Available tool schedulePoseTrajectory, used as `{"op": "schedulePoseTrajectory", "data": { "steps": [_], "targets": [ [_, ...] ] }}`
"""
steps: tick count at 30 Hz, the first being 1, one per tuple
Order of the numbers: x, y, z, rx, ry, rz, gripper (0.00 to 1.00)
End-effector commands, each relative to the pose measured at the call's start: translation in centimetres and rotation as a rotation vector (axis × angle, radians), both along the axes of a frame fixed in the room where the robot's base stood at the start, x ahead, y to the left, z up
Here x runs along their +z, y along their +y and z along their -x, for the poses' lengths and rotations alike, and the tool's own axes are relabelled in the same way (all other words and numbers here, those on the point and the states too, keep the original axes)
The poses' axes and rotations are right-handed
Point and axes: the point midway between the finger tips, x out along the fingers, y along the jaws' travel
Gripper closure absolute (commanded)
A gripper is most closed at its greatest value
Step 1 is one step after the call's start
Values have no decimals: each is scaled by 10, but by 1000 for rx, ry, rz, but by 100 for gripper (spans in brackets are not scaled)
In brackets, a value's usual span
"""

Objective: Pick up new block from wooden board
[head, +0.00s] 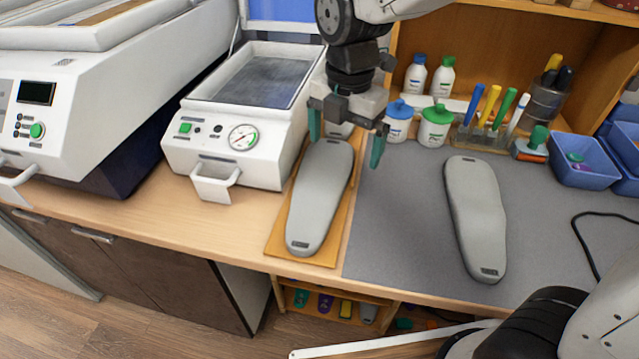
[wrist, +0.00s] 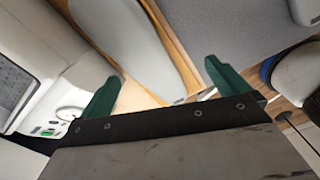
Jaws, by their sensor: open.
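A grey insole-shaped block (head: 318,200) lies on the wooden board (head: 274,245), left of the grey mat. A second light piece shows behind it on the board, mostly hidden by my gripper. Another grey block (head: 476,217) lies on the grey mat at the right. My gripper (head: 344,150) is open and empty, with green fingers pointing down over the far end of the block on the board. In the wrist view my gripper (wrist: 170,85) has its fingers spread, and the grey block (wrist: 135,45) lies beyond them on the orange-brown board edge (wrist: 180,55).
A white vacuum press (head: 240,130) with a gauge stands left of the board. Bottles (head: 435,125), a marker holder (head: 483,138) and a blue bin (head: 582,165) stand at the back right. The grey mat (head: 400,220) is clear between the blocks.

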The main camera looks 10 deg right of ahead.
Motion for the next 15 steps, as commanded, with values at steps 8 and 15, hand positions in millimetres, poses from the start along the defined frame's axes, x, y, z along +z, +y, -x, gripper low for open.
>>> {"op": "schedulePoseTrajectory", "data": {
  "steps": [8,15],
  "targets": [
    [-27,40,-17,386,15,10,0],
    [-53,41,-17,403,16,9,0]
  ]
}}
